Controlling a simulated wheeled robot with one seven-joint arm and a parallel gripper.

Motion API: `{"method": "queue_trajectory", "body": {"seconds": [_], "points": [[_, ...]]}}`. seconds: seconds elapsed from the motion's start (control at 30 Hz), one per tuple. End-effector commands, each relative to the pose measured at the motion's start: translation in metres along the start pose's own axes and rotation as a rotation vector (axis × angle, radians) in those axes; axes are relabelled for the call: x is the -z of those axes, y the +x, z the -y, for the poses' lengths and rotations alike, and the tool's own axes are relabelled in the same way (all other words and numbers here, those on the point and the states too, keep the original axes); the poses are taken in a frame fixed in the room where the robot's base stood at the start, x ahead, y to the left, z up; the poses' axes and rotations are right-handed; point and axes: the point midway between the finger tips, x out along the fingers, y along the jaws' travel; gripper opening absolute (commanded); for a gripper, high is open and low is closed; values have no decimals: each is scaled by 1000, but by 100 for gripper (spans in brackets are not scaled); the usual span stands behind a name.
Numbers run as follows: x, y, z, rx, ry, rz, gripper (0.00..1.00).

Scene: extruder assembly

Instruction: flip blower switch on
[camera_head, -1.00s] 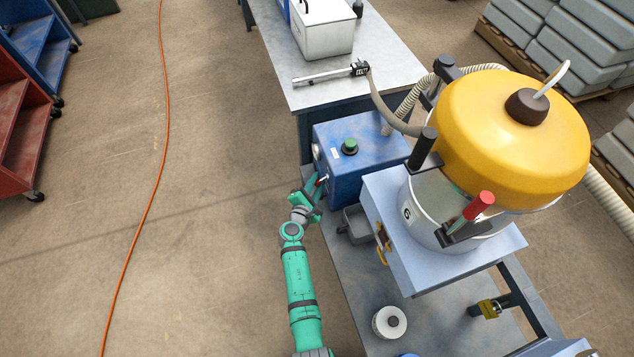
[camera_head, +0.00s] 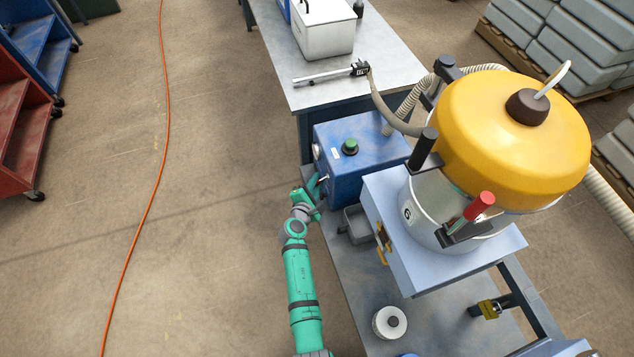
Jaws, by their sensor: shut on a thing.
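The blower is a blue box (camera_head: 368,165) with a green knob (camera_head: 350,146) on top, standing on the workbench left of the yellow-lidded hopper. Its switch lever (camera_head: 325,178) is on the side facing my arm. It is small and mostly hidden by my fingers. My green gripper (camera_head: 317,186) is at that side of the box, shut on the lever. The exact tilt of the lever cannot be told.
A yellow-lidded hopper (camera_head: 510,125) with a red handle (camera_head: 479,205) stands right of the blower. A grey bin (camera_head: 357,224) sits just below the box. A white spool (camera_head: 389,322) lies on the lower bench.

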Motion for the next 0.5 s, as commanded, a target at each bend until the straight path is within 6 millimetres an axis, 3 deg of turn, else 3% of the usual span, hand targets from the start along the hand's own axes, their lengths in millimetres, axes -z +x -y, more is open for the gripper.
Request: {"method": "queue_trajectory", "body": {"seconds": [0.5], "points": [[-8,-6,-14,103,254,-181,0]]}}
